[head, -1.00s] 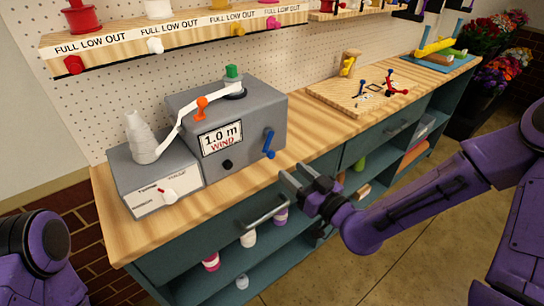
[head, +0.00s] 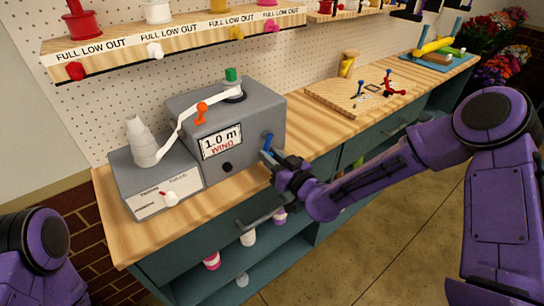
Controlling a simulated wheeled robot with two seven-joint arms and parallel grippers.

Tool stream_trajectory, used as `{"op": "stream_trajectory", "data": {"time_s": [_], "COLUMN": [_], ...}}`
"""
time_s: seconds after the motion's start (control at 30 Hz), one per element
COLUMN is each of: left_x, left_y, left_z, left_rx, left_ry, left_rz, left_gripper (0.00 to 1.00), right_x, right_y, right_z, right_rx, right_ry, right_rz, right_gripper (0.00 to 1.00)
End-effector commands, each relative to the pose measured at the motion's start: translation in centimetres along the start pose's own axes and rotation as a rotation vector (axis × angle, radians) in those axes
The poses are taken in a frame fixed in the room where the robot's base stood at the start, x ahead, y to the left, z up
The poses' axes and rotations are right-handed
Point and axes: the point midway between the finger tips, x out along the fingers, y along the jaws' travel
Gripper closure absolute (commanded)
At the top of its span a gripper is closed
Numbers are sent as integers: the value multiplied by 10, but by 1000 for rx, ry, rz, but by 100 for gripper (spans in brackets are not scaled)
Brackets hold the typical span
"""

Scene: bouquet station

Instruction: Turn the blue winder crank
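The blue winder crank (head: 267,142) is on the front of the grey winder box (head: 264,115), near its right edge. Its upper part shows; its lower end is hidden by my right gripper. My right gripper (head: 268,157) is right at the crank, its fingertips against or just in front of it. I cannot tell whether the fingers are closed on the crank. The winder's display (head: 221,141) reads 1.0 m WIND. Only a purple part of my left arm shows at the lower left; its gripper is out of view.
White ribbon runs from a cone (head: 141,140) past an orange guide (head: 202,112) to the winder top. A black knob (head: 227,167) is on the box front. A wooden board (head: 330,97) with small tools lies to the right. Drawer handles stick out below the worktop (head: 125,235).

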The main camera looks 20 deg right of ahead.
Motion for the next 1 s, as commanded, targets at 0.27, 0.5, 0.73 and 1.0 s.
{"op": "stream_trajectory", "data": {"time_s": [0.27,0.5,0.73,1.0], "left_x": [0,0,0,1], "left_y": [0,0,0,0], "left_z": [0,0,0,0], "left_rx": [0,0,0,0], "left_ry": [0,0,0,0], "left_rz": [0,0,0,0], "left_gripper": [100,100,100,100], "right_x": [0,0,0,1], "right_y": [-2,-3,-4,-6], "right_z": [-1,-1,-2,-3], "right_rx": [0,7,20,57], "right_ry": [0,1,2,2], "right_rz": [-6,-8,-9,-10], "right_gripper": [100,100,100,100]}}
